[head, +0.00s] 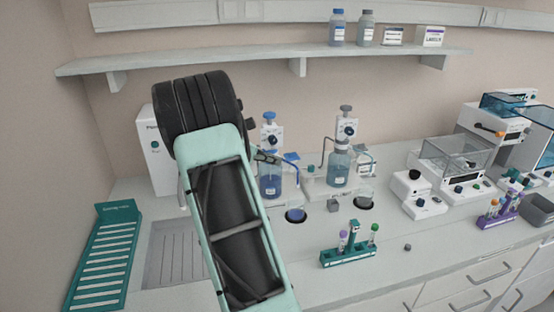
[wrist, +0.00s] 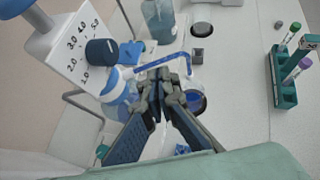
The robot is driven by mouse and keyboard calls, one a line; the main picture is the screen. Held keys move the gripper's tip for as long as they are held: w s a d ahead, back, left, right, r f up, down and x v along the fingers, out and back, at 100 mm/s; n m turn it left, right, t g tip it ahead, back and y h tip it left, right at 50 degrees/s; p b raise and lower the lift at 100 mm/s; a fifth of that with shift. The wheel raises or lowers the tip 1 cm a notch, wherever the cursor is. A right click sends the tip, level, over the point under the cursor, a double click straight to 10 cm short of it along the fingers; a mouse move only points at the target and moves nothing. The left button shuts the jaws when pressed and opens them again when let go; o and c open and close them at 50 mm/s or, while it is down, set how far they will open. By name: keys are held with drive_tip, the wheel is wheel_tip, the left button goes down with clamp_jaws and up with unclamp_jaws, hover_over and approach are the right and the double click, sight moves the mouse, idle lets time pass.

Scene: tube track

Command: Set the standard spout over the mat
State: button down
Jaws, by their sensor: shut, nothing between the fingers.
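My gripper (wrist: 160,82) is shut and empty, with its fingertips close to the blue spout (wrist: 170,65); whether they touch is unclear. In the head view the spout (head: 291,157) curves from the blue-capped dispenser (head: 269,135) out to the right and down. In the wrist view this dispenser (wrist: 85,52) shows a printed scale and a blue knob. A dark round mat (head: 296,220) with a small beaker of blue liquid on it lies near the spout's end. The mat (wrist: 203,105) is partly hidden by my fingers in the wrist view. No label naming the standard is readable.
A grey-capped dispenser (head: 341,155) stands to the right, with its own beaker (head: 365,194). A small grey block (head: 333,205) sits between the mats. A green tube rack (head: 348,255) stands in front. Instruments (head: 455,160) fill the right side.

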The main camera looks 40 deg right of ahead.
drive_tip(key=s+b+v, duration=0.1)
drive_tip(key=v, duration=1.1)
drive_tip(key=shift+s, duration=0.2)
drive_tip(key=shift+a, duration=0.15)
